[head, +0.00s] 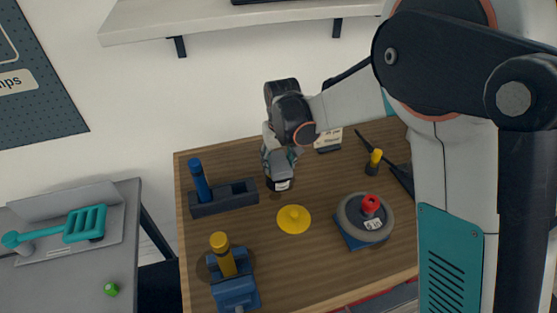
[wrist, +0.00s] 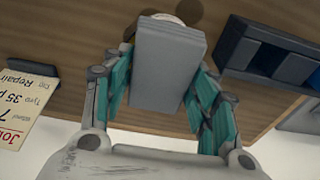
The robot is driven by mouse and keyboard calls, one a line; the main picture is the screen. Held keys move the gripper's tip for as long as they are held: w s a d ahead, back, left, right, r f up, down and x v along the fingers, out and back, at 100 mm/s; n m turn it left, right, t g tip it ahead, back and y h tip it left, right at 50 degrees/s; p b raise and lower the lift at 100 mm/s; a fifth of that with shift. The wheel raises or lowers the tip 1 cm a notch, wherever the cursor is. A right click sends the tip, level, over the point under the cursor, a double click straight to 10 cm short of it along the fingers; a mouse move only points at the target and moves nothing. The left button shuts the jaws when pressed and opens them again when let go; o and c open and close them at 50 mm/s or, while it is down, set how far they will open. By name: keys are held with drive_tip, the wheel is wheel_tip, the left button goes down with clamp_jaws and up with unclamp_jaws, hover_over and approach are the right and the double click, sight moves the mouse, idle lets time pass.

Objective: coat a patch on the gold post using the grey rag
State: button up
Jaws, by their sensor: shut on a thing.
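The gold post (head: 223,256) stands upright in a blue vise (head: 235,291) at the table's front left. My gripper (head: 279,156) is at the back middle of the table, well apart from the post. The grey rag (wrist: 168,66) shows as a flat grey block between my teal fingers in the wrist view; my gripper is shut on it. The post is not in the wrist view.
A yellow knobbed disc (head: 294,219) lies mid-table. A dark rack (head: 224,198) holding a blue post (head: 199,181) stands at the left.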

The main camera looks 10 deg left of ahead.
sight(279, 162)
drive_tip(key=shift+f+b, duration=0.35)
drive_tip(key=shift+f, duration=0.05)
idle(1.4)
drive_tip(key=shift+r, duration=0.15)
drive_tip(key=shift+r+p, duration=2.1)
drive_tip(key=shift+r, duration=1.3)
